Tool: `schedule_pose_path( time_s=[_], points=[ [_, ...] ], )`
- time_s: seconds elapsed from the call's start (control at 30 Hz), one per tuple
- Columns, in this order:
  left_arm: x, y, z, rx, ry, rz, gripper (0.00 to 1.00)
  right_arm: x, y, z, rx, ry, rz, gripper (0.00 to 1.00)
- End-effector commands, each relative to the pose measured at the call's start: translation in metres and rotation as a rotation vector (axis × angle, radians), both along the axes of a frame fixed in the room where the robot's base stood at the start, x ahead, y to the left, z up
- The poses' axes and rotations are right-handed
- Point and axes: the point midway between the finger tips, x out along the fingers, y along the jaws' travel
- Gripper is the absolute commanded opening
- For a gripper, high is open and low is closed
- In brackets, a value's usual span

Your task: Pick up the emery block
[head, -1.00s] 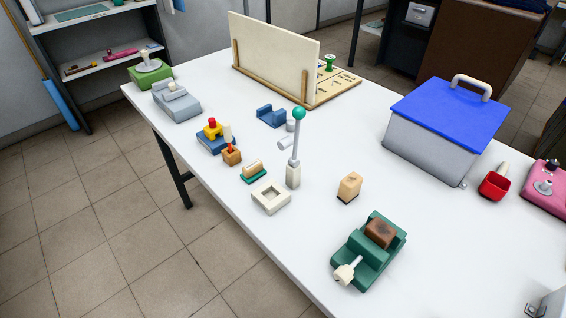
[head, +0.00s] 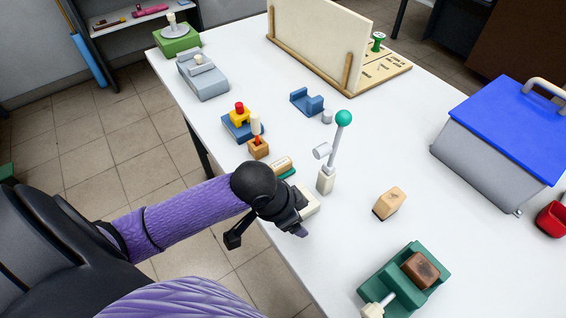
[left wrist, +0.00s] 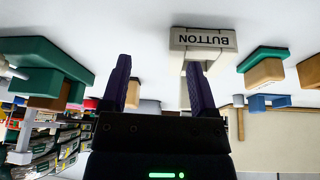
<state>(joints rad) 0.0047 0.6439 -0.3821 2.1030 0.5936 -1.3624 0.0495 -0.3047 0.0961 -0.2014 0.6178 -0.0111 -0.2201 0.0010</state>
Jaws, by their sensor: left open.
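A tan wooden block with a dark underside (head: 389,203) stands on the white table, right of the lever with the green ball; it looks like the emery block, though I cannot be sure. A tan rounded piece on a green base (head: 282,166) lies further left, partly covered by my left arm; it also shows in the left wrist view (left wrist: 265,72). My left gripper (head: 268,236) is open and empty at the table's front edge. In the left wrist view its two fingers (left wrist: 158,82) stand apart. My right gripper is out of view.
A whitish block marked BUTTON (left wrist: 203,40) is close to my left gripper. A lever with a green ball (head: 343,118) stands behind it. A green holder (head: 378,278) with a brown block is at the front right. A blue-lidded box (head: 470,160) stands far right.

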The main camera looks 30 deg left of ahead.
Motion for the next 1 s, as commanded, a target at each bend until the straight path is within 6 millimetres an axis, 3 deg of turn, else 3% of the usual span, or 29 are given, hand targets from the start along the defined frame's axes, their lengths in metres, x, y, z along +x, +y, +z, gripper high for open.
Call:
schedule_pose_path(
  time_s=[0.2,0.3,0.4,0.83,1.0],
  points=[
    [0.052,0.061,0.028,0.037,-0.001,0.045,0.76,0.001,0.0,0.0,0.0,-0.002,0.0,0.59],
    [0.072,0.095,0.05,0.038,-0.006,0.117,0.76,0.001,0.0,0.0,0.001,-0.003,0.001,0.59],
    [0.082,0.114,0.059,0.028,-0.012,0.167,0.76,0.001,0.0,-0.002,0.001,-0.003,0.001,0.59],
    [0.105,0.102,-0.019,0.022,-0.011,0.174,0.76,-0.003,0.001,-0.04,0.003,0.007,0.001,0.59],
    [0.111,0.1,-0.031,0.025,-0.012,0.172,0.76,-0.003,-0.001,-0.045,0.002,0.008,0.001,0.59]
  ],
)
